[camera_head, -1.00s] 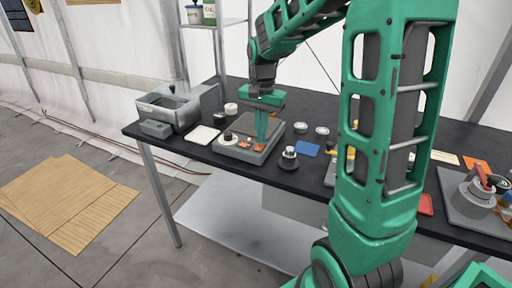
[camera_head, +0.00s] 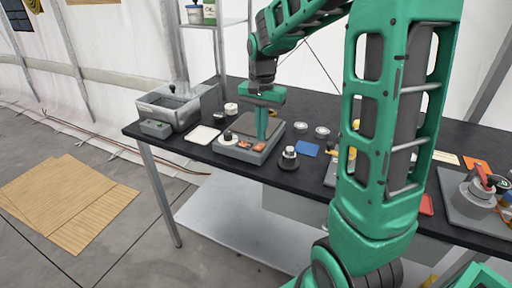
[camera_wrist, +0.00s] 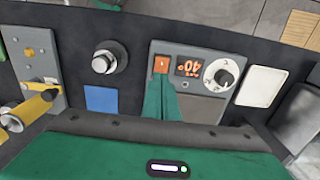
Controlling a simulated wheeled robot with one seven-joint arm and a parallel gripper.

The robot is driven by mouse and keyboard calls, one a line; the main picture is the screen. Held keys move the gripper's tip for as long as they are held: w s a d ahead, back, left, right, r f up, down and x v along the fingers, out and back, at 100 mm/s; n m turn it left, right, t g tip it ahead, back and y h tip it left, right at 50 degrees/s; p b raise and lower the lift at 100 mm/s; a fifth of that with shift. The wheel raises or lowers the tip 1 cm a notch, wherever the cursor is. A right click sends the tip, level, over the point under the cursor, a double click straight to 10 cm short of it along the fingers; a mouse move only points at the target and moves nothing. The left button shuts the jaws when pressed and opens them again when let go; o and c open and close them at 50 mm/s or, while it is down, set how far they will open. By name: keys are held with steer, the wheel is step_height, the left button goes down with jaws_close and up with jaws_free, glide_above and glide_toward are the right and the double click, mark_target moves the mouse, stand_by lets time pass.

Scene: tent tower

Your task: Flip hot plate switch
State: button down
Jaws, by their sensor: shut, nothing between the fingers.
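The hot plate (camera_head: 240,128) is a grey box on the black table, with its control panel on the side nearer the robot. In the wrist view the hot plate (camera_wrist: 205,108) shows an orange-lit switch (camera_wrist: 161,64), an orange display (camera_wrist: 189,67) reading 40° and a white dial with a dark knob (camera_wrist: 221,74). My gripper (camera_head: 262,138) points down over the panel with its green fingers shut and empty. In the wrist view the fingertips (camera_wrist: 160,80) are right beside the switch's lower edge; whether they touch it I cannot tell.
Left of the hot plate are a white tray (camera_head: 203,135) and a metal basin (camera_head: 170,110). Right of it stand a round knobbed device (camera_head: 289,158) and a blue square (camera_head: 307,149). A yellow-handled device (camera_wrist: 33,105) lies farther along. My arm hides part of the table.

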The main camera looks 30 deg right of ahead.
mark_target(262, 144)
steer(key=shift+r, duration=2.55)
steer(key=s+d+f+n, duration=0.1)
steer(key=s+f+n, duration=0.1)
steer(key=s, duration=1.2)
steer(key=s+d+f+n, duration=0.1)
steer(key=s+f+n, duration=0.1)
steer(key=s, duration=1.1)
steer(key=shift+s+d+f+n, duration=0.3)
steer(key=shift+s+f+n, duration=0.1)
steer(key=shift+f, duration=0.35)
steer(key=shift+w+f, duration=0.25)
steer(key=shift+w, duration=0.4)
